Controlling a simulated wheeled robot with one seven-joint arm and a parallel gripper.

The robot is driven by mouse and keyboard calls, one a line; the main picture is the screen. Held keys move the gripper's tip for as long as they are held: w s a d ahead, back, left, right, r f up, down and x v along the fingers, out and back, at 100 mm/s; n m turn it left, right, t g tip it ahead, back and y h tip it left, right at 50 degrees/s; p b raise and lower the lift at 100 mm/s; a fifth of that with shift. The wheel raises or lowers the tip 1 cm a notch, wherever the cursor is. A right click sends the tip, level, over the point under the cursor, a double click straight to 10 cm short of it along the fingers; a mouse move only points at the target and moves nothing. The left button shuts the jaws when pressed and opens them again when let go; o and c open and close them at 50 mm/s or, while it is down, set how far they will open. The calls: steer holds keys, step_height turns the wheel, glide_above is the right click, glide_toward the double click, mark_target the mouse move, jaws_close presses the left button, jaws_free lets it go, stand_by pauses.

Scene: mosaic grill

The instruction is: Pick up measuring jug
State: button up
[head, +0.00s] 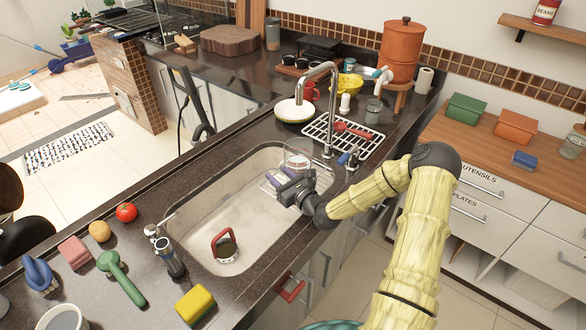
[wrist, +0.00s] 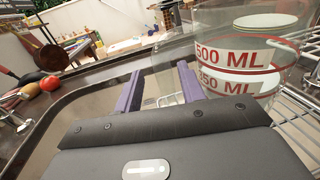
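The measuring jug (head: 298,152) is clear, with red bands. It stands by the far right end of the sink, just beyond my gripper (head: 272,182). In the wrist view the jug (wrist: 240,60) fills the upper right, with "500 ML" and "350 ML" on it. My gripper's two purple fingers (wrist: 160,88) are spread apart there. Most of the jug lies right of the right finger, and a clear edge shows behind the gap between the fingers. I cannot tell whether they touch it. The jug's base is hidden.
The sink (head: 205,205) holds a red-handled round item (head: 225,245). The tap (head: 325,110) and a wire rack (head: 345,140) are close to the jug. A white bowl (head: 294,112) is behind. A tomato (head: 126,212), green brush (head: 120,278) and sponge (head: 195,304) lie on the near counter.

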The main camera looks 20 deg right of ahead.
steer(key=shift+d, duration=0.45)
steer(key=shift+s, duration=0.1)
steer(key=shift+a, duration=0.15)
jaws_close()
steer(key=shift+r, duration=0.15)
step_height(320, 180, up, 10)
steer(key=shift+f+b, duration=0.1)
steer(key=shift+b, duration=0.25)
stand_by(0.5)
